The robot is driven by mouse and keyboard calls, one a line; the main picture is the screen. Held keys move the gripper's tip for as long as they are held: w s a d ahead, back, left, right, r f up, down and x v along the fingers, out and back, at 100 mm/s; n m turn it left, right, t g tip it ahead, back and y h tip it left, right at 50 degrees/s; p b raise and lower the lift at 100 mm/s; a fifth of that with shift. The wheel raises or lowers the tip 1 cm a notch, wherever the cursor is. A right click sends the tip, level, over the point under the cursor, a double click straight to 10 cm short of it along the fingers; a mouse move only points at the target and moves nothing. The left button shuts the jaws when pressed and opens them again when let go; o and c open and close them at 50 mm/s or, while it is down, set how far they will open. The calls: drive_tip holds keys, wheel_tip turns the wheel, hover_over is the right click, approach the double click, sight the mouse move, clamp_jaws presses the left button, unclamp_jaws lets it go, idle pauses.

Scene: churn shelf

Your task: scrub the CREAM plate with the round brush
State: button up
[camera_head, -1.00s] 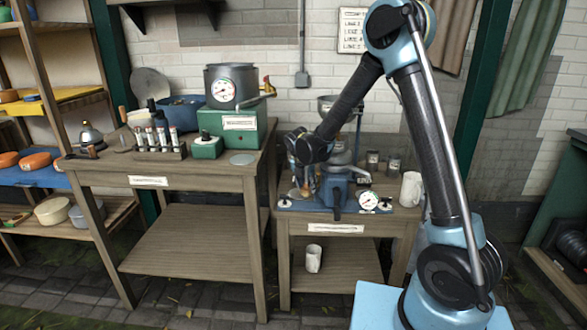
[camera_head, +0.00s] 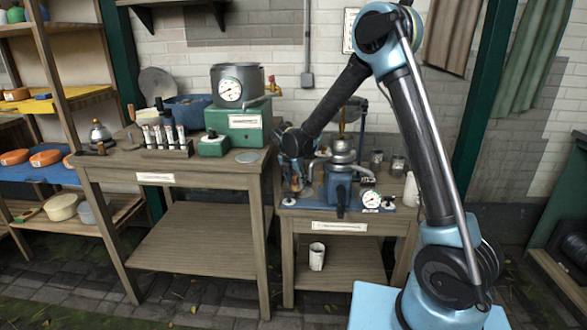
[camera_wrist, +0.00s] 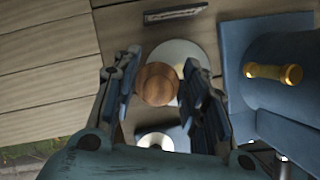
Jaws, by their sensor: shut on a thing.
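My gripper (camera_head: 294,183) hangs low at the left end of the small right-hand table, beside the blue apparatus. In the wrist view my gripper (camera_wrist: 158,90) has a finger on each side of a round brown wooden piece (camera_wrist: 157,84), which looks like the top of the round brush. The brush's bristles are hidden below it. A pale grey disc (camera_wrist: 185,50) shows partly behind the wood. A small label plate (camera_wrist: 175,14) lies beyond it, too blurred to read. The tables also carry white label plates (camera_head: 340,227) (camera_head: 155,177). I cannot read CREAM on any of them.
The blue apparatus (camera_head: 340,187) stands close right of my gripper; its brass-knobbed body (camera_wrist: 292,74) fills the wrist view's right side. A white mug (camera_head: 317,256) stands on the lower shelf. The left table (camera_head: 120,165) holds a gauged pot (camera_head: 237,88) and several vials.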

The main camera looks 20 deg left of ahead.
sight(296, 176)
drive_tip(key=shift+s+r, duration=0.1)
drive_tip(key=shift+r, duration=3.15)
